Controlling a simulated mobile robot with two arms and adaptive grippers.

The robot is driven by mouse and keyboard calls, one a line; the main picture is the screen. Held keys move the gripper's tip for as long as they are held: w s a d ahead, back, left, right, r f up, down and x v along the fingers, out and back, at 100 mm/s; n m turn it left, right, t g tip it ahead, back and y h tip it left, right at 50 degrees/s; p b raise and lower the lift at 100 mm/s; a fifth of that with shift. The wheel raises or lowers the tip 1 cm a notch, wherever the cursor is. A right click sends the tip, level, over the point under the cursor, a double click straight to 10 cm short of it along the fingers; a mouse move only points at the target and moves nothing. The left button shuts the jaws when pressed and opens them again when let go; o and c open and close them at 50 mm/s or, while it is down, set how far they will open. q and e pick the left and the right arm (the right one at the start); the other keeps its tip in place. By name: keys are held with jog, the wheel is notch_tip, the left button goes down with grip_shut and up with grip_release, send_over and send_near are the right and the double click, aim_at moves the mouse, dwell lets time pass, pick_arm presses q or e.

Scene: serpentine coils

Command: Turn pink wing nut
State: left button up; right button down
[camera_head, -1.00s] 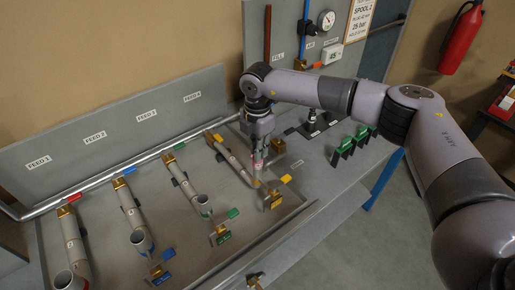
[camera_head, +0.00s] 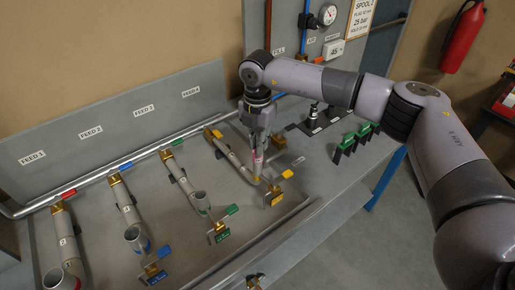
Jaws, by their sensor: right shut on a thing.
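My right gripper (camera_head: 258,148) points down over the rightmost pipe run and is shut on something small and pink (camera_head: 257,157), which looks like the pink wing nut. The fingers hide most of it, so its wings and angle cannot be made out. It sits at the upper end of a pale upright piece above the grey pipe (camera_head: 235,160) that has yellow markings. A brass block with a yellow tag (camera_head: 274,197) and an orange-yellow tag (camera_head: 288,174) lie just to the right of the pipe's lower end. My left gripper is not in view.
Green clips (camera_head: 357,138) on black stands and a dark fitting (camera_head: 314,111) are to the right. A backboard with a gauge (camera_head: 327,14) rises behind.

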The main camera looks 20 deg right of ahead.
jog(key=n+b, duration=0.1)
jog(key=n, duration=0.1)
jog(key=n+b, duration=0.1)
jog(key=b, duration=0.1)
jog(key=n+b, duration=0.2)
jog(key=shift+f+n, duration=0.25)
jog(key=shift+n, duration=0.05)
jog(key=n+b, duration=0.2)
jog(key=shift+n, duration=0.3)
jog(key=n+b, duration=0.2)
jog(key=n, duration=0.1)
jog(key=shift+n, duration=0.3)
jog(key=n+b, duration=0.1)
jog(key=n, duration=0.2)
jog(key=shift+s+r+n+b, duration=0.1)
jog(key=shift+n+b, duration=0.2)
jog(key=shift+b, duration=0.05)
jog(key=n+b, duration=0.1)
jog(key=n, duration=0.2)
jog(key=shift+n, duration=0.4)
jog(key=n, duration=0.3)
jog(key=shift+n, duration=0.3)
jog(key=n, duration=0.3)
jog(key=shift+n+b, duration=0.3)
jog(key=shift+b, duration=0.05)
